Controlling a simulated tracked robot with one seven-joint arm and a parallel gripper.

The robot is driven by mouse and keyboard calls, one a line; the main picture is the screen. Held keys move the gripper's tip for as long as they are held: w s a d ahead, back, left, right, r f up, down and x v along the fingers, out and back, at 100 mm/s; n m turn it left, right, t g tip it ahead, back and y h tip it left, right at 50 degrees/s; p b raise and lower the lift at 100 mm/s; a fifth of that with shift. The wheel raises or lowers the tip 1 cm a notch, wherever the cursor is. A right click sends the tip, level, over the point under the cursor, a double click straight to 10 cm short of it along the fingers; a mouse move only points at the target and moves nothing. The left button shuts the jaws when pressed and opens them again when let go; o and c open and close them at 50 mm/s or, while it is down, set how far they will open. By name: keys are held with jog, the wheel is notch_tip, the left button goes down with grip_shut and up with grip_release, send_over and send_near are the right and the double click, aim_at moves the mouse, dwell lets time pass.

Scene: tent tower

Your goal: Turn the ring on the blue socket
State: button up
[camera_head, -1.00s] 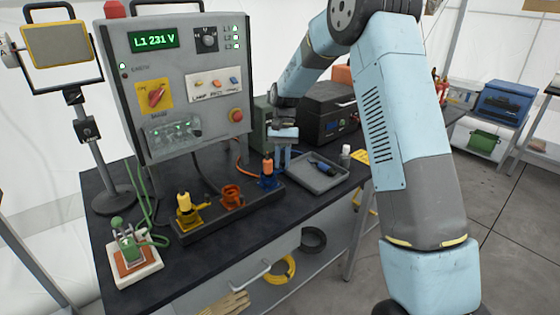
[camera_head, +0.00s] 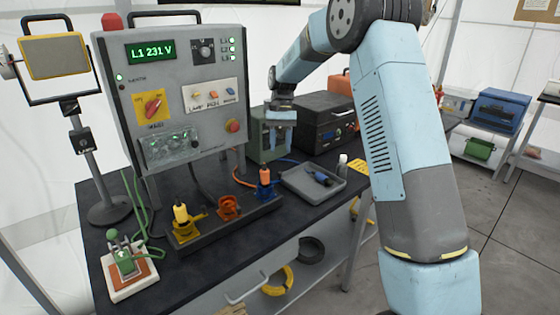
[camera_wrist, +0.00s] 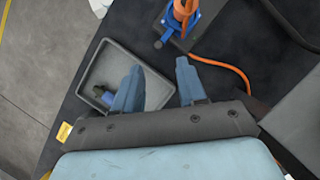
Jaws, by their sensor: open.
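The blue socket (camera_head: 263,189) is at the right end of a dark strip on the bench, with an orange plug (camera_head: 264,173) standing upright in it. In the wrist view the blue socket (camera_wrist: 172,24) is at the top, beyond the fingers, with an orange cable leaving it. Its ring is too small to make out clearly. My gripper (camera_head: 279,145) is above the bench, behind and a little right of the blue socket. In the wrist view my gripper (camera_wrist: 158,80) is open and empty, its two blue fingers apart, partly over the grey tray.
The grey tray (camera_head: 331,191) holds a blue-and-black tool, with a white bottle (camera_head: 342,164) beside it. Yellow (camera_head: 184,227) and orange (camera_head: 229,208) sockets share the strip. The control cabinet (camera_head: 184,85) stands left of my gripper; dark cases (camera_head: 318,123) stand behind.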

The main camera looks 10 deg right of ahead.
jog(key=v, duration=0.5)
jog(key=shift+r, duration=0.15)
jog(key=s+d+r+t, duration=0.3)
jog(key=s+d+r, duration=0.1)
jog(key=s+r, duration=0.4)
jog(key=s+d+r+t, duration=0.2)
jog(key=s+d+r, duration=0.3)
jog(key=s, duration=0.5)
jog(key=s+d+f+n+t, duration=0.1)
jog(key=s+d+t, duration=0.1)
jog(key=s, duration=0.9)
jog(key=s+d+f+n+t, duration=0.1)
jog(key=s+d+f+t, duration=0.1)
jog(key=s, duration=0.9)
jog(key=shift+d+t+h, duration=0.4)
jog(key=shift+d+t, duration=0.2)
jog(key=shift+d, duration=0.4)
